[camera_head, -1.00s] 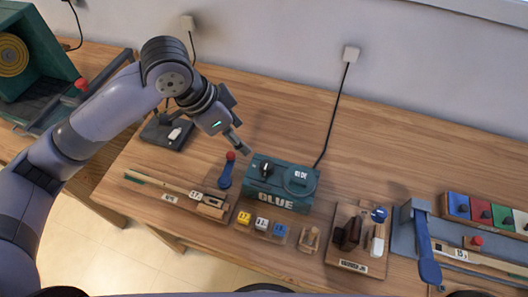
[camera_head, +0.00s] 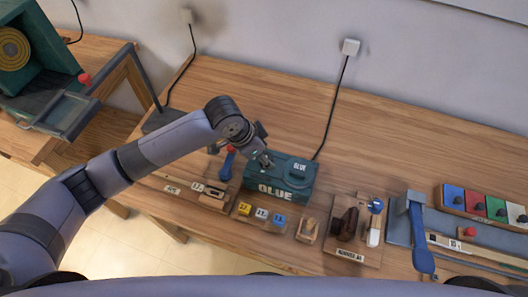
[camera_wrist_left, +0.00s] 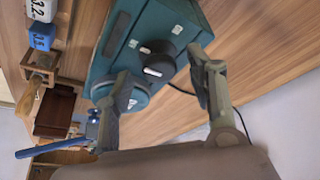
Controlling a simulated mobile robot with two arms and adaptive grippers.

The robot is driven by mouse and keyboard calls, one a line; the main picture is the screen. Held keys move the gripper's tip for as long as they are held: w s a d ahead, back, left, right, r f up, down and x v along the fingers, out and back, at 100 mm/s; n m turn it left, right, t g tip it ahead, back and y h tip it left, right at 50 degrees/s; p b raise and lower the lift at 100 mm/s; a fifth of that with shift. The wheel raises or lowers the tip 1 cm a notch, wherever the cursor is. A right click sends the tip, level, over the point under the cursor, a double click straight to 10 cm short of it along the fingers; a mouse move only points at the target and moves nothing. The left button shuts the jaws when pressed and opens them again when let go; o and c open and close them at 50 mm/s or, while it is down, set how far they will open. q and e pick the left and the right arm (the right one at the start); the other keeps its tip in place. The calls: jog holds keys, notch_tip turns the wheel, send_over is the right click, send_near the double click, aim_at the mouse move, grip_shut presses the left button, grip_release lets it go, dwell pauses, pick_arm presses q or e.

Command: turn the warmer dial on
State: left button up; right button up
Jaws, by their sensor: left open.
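The glue warmer is a teal box (camera_head: 294,190) marked GLUE on the bench; it also shows in the left wrist view (camera_wrist_left: 108,50). In the left wrist view its dial (camera_wrist_left: 158,59) is a black round knob with a white mark. A round teal lid (camera_wrist_left: 134,92) is beside the dial. My left gripper (camera_head: 266,160) is at the warmer's top left in the head view and covers the dial there. In the left wrist view the open fingers (camera_wrist_left: 153,84) point at the warmer, with the dial in the gap between them. Contact cannot be told. My right gripper is out of view.
A blue lever with a red knob (camera_head: 231,150) stands close left of the warmer. Yellow, white and blue number blocks (camera_head: 262,212) lie in front. A wooden stand with tools (camera_head: 352,225) is to the right. A black cord (camera_head: 331,110) runs behind. The bench behind is clear.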

pick_arm(q)
jog(key=shift+d+f, duration=0.1)
jog(key=shift+f, duration=0.2)
jog(key=shift+c, duration=0.5)
jog(key=c, duration=1)
jog(key=shift+c, duration=0.2)
